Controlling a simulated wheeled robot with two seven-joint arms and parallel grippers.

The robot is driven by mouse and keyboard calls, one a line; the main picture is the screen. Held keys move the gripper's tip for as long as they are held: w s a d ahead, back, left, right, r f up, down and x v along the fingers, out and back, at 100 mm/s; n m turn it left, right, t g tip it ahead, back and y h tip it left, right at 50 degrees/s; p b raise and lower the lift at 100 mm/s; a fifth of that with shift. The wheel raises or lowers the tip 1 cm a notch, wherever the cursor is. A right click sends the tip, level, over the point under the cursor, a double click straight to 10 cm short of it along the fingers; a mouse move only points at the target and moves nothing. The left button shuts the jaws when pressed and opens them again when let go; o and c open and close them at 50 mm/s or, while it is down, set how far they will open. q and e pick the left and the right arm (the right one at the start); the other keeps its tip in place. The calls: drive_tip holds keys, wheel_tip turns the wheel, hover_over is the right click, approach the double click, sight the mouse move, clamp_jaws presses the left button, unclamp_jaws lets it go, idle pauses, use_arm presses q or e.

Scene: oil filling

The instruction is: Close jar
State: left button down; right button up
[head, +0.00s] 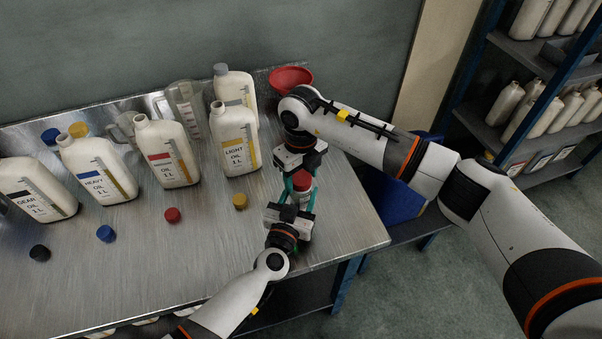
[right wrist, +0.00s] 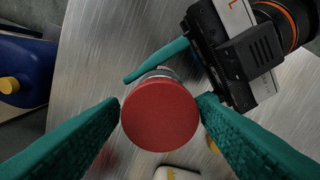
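The jar (head: 303,197) stands near the right edge of the metal table, mostly hidden between my two grippers. Its round red lid (right wrist: 160,118) is on top and faces the right wrist camera. My right gripper (head: 301,178) reaches down from above, its teal fingers on both sides of the lid and touching its rim. My left gripper (head: 296,208) comes from the front, lower down, with its fingers around the jar body. One left finger (right wrist: 157,60) shows beside the jar in the right wrist view; the other is hidden under the lid.
Several oil bottles, including the light oil bottle (head: 236,140), stand left of the grippers. A red funnel (head: 290,77) lies behind. Loose caps, red (head: 172,215), yellow (head: 240,202), blue (head: 106,234) and black (head: 40,253), lie in front. The front middle of the table is clear.

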drive_tip(key=shift+o, duration=0.8)
wheel_tip(320, 180, up, 12)
use_arm(q)
drive_tip(key=c, duration=0.5)
unclamp_jaws()
drive_tip(key=shift+s, duration=0.15)
